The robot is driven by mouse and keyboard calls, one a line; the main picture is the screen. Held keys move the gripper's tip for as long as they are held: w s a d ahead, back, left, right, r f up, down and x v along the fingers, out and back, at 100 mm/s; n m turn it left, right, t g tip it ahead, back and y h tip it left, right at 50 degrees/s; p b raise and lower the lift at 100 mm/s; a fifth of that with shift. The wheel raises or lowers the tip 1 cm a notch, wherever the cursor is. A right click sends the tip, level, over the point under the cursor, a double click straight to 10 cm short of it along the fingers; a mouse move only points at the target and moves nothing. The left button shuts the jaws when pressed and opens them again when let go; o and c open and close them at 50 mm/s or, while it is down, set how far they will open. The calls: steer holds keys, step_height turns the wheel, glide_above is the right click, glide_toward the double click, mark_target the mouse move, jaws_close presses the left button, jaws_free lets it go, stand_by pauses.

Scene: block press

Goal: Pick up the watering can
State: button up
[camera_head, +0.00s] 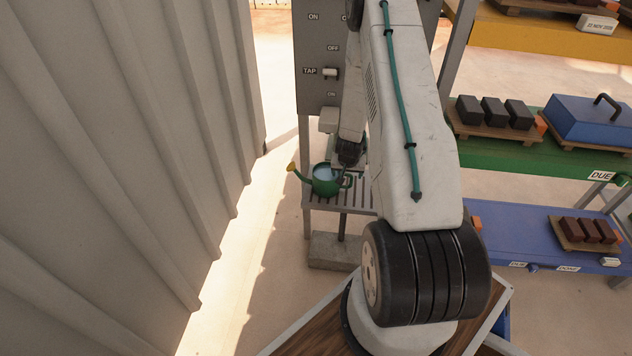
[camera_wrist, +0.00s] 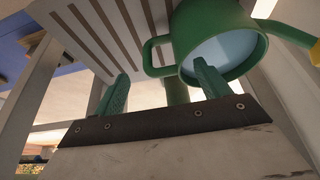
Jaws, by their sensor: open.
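The green watering can (camera_head: 325,186) sits on a slatted stand, with its yellow-tipped spout to the left and its handle to the right. Pale blue water shows inside it. In the wrist view the can (camera_wrist: 215,30) is at the upper right, and its handle loop (camera_wrist: 148,55) lies in the picture between my two green fingers. My gripper (camera_wrist: 161,69) is open and empty. The right finger overlaps the can's rim in the picture; I cannot tell whether they touch. In the head view my gripper (camera_head: 347,158) is at the can's handle side, partly hiding it.
The slatted stand (camera_head: 313,203) is below a grey panel (camera_head: 318,95) with switches. A corrugated wall (camera_head: 130,150) runs along the left. Shelves to the right hold dark blocks (camera_head: 493,112), a blue lidded box (camera_head: 590,120) and brown blocks (camera_head: 590,231). Floor left of the stand is clear.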

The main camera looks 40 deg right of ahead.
mark_target(346, 175)
steer(key=x, duration=0.7)
steer(key=shift+s+a, duration=0.1)
steer(key=shift+a, duration=0.15)
steer(key=c, duration=1.6)
steer(key=shift+o, duration=0.2)
steer(key=shift+r, duration=0.8)
step_height(346, 175, up, 2)
steer(key=s+a, duration=0.3)
steer(key=s, duration=0.4)
steer(key=s+a+r, duration=0.1)
steer(key=s+a, duration=0.2)
steer(key=s, duration=0.4)
steer(key=shift+s+a+r, duration=0.2)
steer(key=shift+s+a, duration=0.1)
steer(key=shift+a, duration=0.05)
